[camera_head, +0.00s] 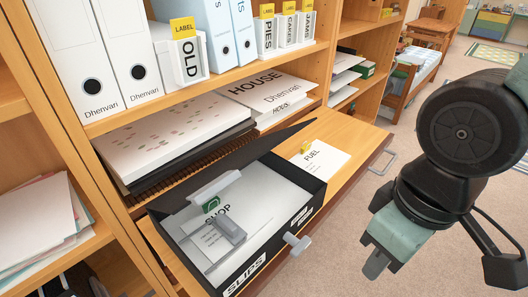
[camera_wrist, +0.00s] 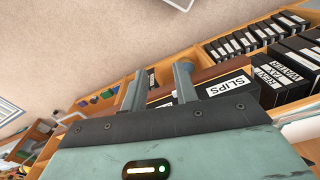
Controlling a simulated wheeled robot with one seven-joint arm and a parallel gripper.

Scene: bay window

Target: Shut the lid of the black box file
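The black box file (camera_head: 262,262) stands on the wooden ledge with its label "SLIPS" facing front. Its lid (camera_head: 245,154) is raised along the back side, seen nearly edge-on as a dark slanting panel. Inside lie white papers marked "SHOP" (camera_head: 205,240) and a grey clip. My gripper (camera_head: 376,262) is to the right of the box, over the carpet and apart from it. In the wrist view its two fingers (camera_wrist: 158,88) are spread with nothing between them, and the "SLIPS" label (camera_wrist: 228,86) shows just beyond.
Paper stacks (camera_head: 175,145) fill the shelf behind, with white binders (camera_head: 75,60) above. A grey knob (camera_head: 297,243) sticks out at the box front. Carpet (camera_head: 330,225) is open to the right.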

